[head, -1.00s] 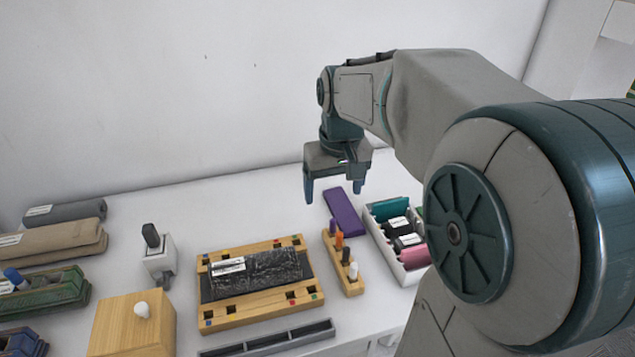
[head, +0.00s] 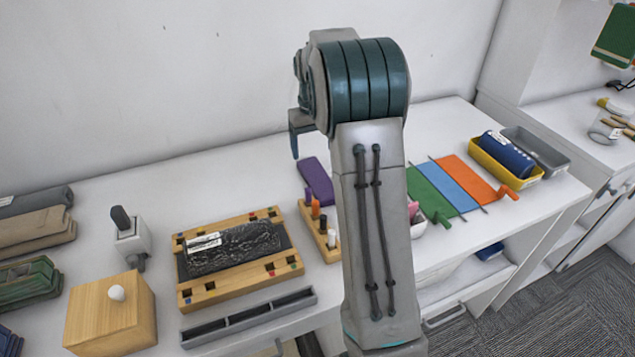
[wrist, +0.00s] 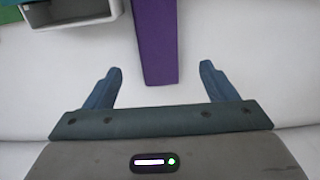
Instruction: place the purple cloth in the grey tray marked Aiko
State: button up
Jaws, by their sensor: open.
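The purple cloth (head: 317,181) lies as a flat strip on the white table, left of my arm in the head view. In the wrist view the purple cloth (wrist: 155,40) runs down from the top edge, with its near end between the finger lines. My gripper (wrist: 160,72) is open and empty, its two blue fingers apart on either side of that end. In the head view my gripper (head: 294,145) is partly hidden by the arm. A grey tray (head: 548,145) stands at the table's right end beside a yellow tray; I cannot read any name on it.
The yellow tray (head: 490,165) holds a blue roll (head: 508,154). Green, blue and orange strips (head: 452,184) lie left of it. A wooden peg holder (head: 318,228) and a wooden frame with a black packet (head: 232,247) stand near the cloth. My arm hides most of a white box.

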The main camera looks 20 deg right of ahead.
aim_at(316, 173)
jog(key=f, duration=0.4)
jog(key=f+p, duration=0.1)
jog(key=f, duration=0.3)
jog(key=shift+s+d+f, duration=0.1)
jog(key=shift+s+d, duration=0.05)
jog(key=shift+d, duration=0.05)
jog(key=c, duration=1.2)
jog(key=shift+o, duration=0.2)
notch_tip(316, 173, up, 10)
jog(key=shift+b, duration=0.4)
